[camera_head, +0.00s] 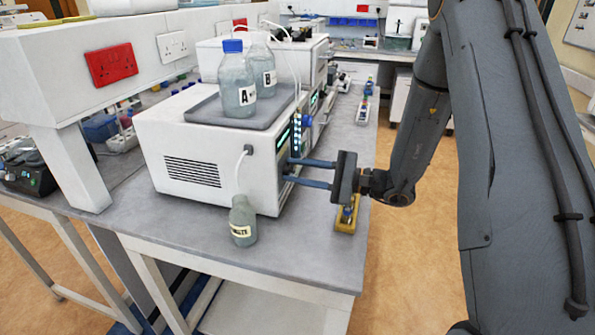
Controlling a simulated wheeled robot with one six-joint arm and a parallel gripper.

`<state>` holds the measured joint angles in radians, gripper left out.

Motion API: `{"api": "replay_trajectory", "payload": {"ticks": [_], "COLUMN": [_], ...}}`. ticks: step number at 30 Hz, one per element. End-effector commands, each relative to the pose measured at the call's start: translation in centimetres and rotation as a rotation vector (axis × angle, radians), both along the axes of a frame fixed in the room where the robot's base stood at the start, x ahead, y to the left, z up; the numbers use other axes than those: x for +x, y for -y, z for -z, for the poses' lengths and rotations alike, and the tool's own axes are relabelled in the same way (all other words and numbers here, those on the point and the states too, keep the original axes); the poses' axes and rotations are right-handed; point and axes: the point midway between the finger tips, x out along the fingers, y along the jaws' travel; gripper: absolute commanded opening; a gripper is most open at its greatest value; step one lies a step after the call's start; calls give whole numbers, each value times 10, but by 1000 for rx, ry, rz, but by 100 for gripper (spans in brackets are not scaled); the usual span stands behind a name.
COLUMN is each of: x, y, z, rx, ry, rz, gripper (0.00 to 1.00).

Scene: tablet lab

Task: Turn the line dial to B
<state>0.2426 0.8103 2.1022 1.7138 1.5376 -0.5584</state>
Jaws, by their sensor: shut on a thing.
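A white instrument (200,165) stands on the bench. Its front panel, with lit displays (284,138), faces right and is seen at a steep slant. My gripper (290,171) reaches in from the right, its two long blue fingers level and its tips at the lower part of that front panel. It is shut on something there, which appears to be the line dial. The fingertips and the panel's slant hide the dial, so its setting and any markings cannot be read. Bottles labelled A (237,85) and B (263,72) stand upright in the grey tray on top of the instrument.
A bottle with a waste label (243,222) stands at the instrument's near side, below a white tube. A small yellow holder (347,215) sits on the bench (290,258) under my gripper. A coloured rack (363,108) stands farther back. The bench's near front is clear.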

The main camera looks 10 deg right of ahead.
Motion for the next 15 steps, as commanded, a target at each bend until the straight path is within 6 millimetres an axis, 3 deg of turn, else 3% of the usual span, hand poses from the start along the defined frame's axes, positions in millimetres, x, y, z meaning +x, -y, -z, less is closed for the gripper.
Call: {"api": "replay_trajectory", "payload": {"ticks": [8,15], "x": [0,1], "y": [0,1], "z": [0,-1], "rx": [19,75], "ry": [-45,-185], "rz": [0,-1], "gripper": [5,5]}}
